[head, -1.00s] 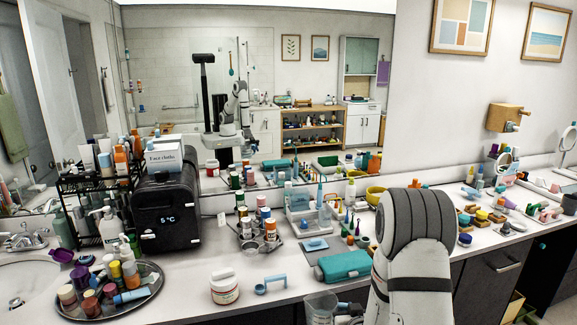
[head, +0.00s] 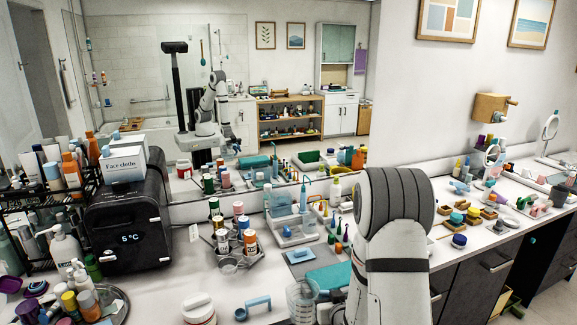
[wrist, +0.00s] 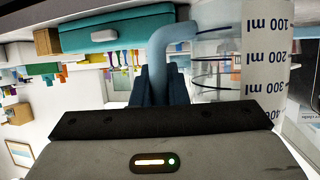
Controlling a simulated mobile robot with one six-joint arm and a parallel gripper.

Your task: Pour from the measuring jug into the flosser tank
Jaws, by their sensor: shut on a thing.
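The measuring jug (head: 302,300) is clear, with ml marks. It shows low in the head view, left of my arm, partly cut off by the bottom edge. In the wrist view, the jug (wrist: 215,70) has a white scale strip and a blue handle (wrist: 172,38). My gripper (wrist: 163,80) is shut on that handle. The flosser tank appears to be the clear container (head: 283,204) on the white base at the back of the counter, apart from the jug. I cannot tell the liquid level in the jug.
A black cooler (head: 128,225) stands at left. Small items crowd the right counter.

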